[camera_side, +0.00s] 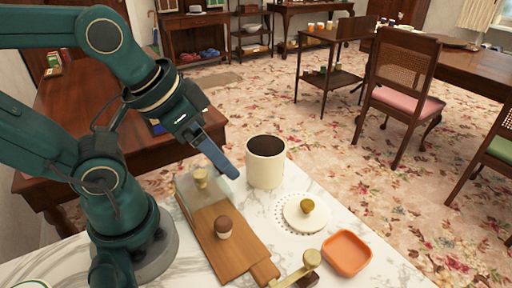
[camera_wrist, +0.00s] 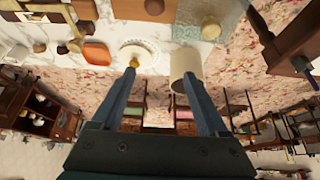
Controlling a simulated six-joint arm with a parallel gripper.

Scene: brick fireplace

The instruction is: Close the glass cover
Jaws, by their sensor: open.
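The glass cover (camera_side: 188,192) is a clear pane with a pale knob (camera_side: 200,177), at the far end of the wooden board (camera_side: 243,250). It also shows at the top right of the wrist view (camera_wrist: 222,14). I cannot tell whether it lies flat or is tilted. A small brown-topped item (camera_side: 223,225) stands on the bare wood in front of it. My gripper (camera_side: 235,174) is open and empty, above and right of the cover and close to the canister in the side view. In the wrist view its fingers (camera_wrist: 158,74) are spread apart.
A cream canister (camera_side: 265,168) with a dark open top stands right of the cover. A white round lid (camera_side: 304,220) with a knob lies on a doily. An orange dish (camera_side: 347,253) and a brass-coloured handled tool (camera_side: 295,275) sit near the front of the marble top.

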